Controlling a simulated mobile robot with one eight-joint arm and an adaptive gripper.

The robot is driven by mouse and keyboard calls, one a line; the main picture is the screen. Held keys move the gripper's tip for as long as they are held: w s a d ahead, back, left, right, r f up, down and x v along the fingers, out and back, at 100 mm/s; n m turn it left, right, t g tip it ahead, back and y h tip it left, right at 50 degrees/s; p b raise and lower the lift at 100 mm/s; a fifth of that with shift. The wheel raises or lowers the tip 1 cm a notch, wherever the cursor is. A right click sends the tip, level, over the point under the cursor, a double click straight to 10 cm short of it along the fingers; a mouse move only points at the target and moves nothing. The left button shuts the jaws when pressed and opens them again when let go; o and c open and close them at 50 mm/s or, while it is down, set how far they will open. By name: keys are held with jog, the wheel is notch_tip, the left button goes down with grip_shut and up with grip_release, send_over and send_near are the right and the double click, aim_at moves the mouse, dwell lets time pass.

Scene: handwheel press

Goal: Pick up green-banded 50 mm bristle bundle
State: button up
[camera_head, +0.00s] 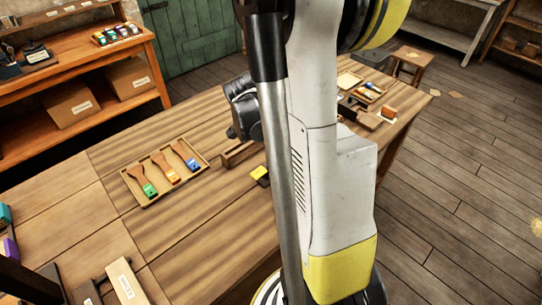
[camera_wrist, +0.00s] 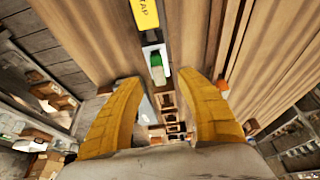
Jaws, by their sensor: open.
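A small green and white piece (camera_wrist: 157,68) shows beyond the fingertips, near the middle of the gap and apart from both fingers. I cannot tell whether it is the green-banded bundle. In the head view my gripper's fingers are hidden behind my arm.
A yellow block (camera_head: 260,174) lies right of the tray, below a wooden piece (camera_head: 238,153). A shelf (camera_head: 75,60) with cartons stands behind. Bare tabletop (camera_head: 195,225) lies in front of the tray.

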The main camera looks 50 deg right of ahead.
aim_at(279, 159)
jog(key=b+x, duration=0.2)
jog(key=x, duration=0.4)
jog(key=shift+s+d+f, duration=0.15)
jog(key=shift+d+f, duration=0.05)
jog(key=shift+d, duration=0.05)
jog(key=shift+r, duration=0.1)
grip_shut()
